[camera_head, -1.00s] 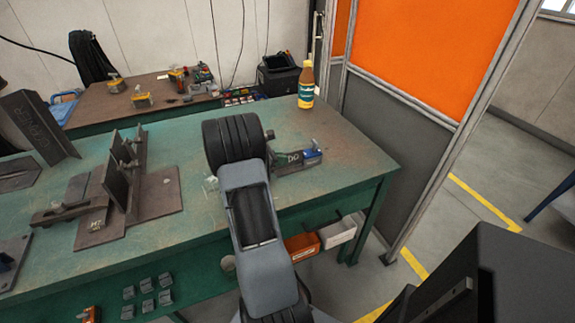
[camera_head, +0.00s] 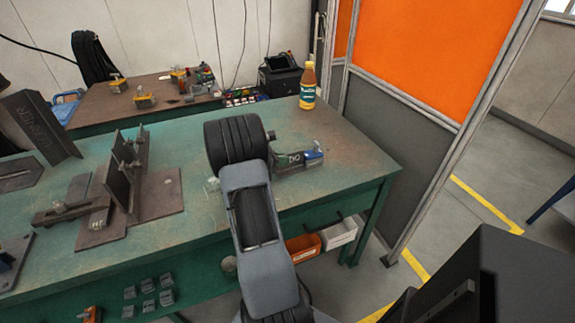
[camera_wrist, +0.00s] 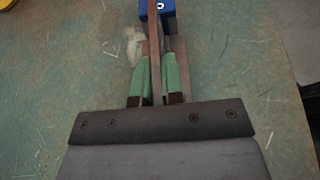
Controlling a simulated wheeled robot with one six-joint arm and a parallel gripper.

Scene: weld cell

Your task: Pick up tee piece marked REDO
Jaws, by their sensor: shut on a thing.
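The tee piece (camera_head: 292,160) lies on the green bench near its right end, with the letters "DO" showing on its upright plate; the rest of the marking is hidden by my arm. In the wrist view the tee's thin brown upright plate (camera_wrist: 154,45) stands between the green fingers of my gripper (camera_wrist: 156,82). The fingers are shut on this plate from both sides. The tee's base flange shows just right of it, close to the bench top. A blue object (camera_head: 314,155) sits at the tee's far end, touching or right beside it.
An amber bottle (camera_head: 308,86) stands at the bench's back right corner. A brown steel fixture (camera_head: 160,190) with upright plates stands left of my arm. An orange and grey partition (camera_head: 410,130) rises behind the bench's right end. Bare bench top (camera_head: 345,150) lies right of the tee.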

